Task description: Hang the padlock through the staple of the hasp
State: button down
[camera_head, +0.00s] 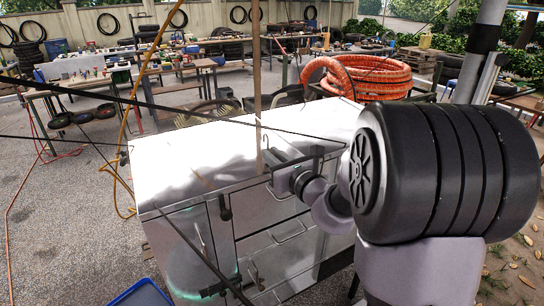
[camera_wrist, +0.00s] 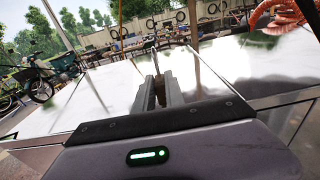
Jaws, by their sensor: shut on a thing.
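My gripper (camera_head: 274,162) is above the front edge of the metal cart's top (camera_head: 185,160) in the head view, reaching in from the right. In the wrist view its two grey fingers (camera_wrist: 159,92) are shut on a small brownish thing, seemingly the padlock (camera_wrist: 159,84). A thin upright piece, perhaps its shackle, rises beyond the fingertips. In the head view the padlock is too small to make out clearly. A dark fitting (camera_head: 225,207) hangs on the cart's front, left of the gripper; I cannot tell whether it is the hasp. No staple shows clearly.
The cart's front has drawers with bar handles (camera_head: 288,232). Another dark fitting (camera_head: 256,277) sits low on the front. A coiled orange hose (camera_head: 365,77) lies behind the cart. Workbenches (camera_head: 100,82) stand farther back. The cart top is mostly clear; thin cables cross the head view.

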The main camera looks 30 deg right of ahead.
notch_tip(320, 180, up, 3)
jog(key=shift+p, duration=0.7)
jog(key=s+a+b, duration=0.3)
jog(key=s+b, duration=0.1)
jog(key=s, duration=0.3)
jog(key=s+a+r+b, duration=0.1)
jog(key=s+a+b, duration=0.2)
jog(key=s, duration=0.4)
jog(key=shift+s+a+r+b, duration=0.15)
jog(key=shift+s+r+b, duration=0.05)
jog(key=shift+s+b, duration=0.2)
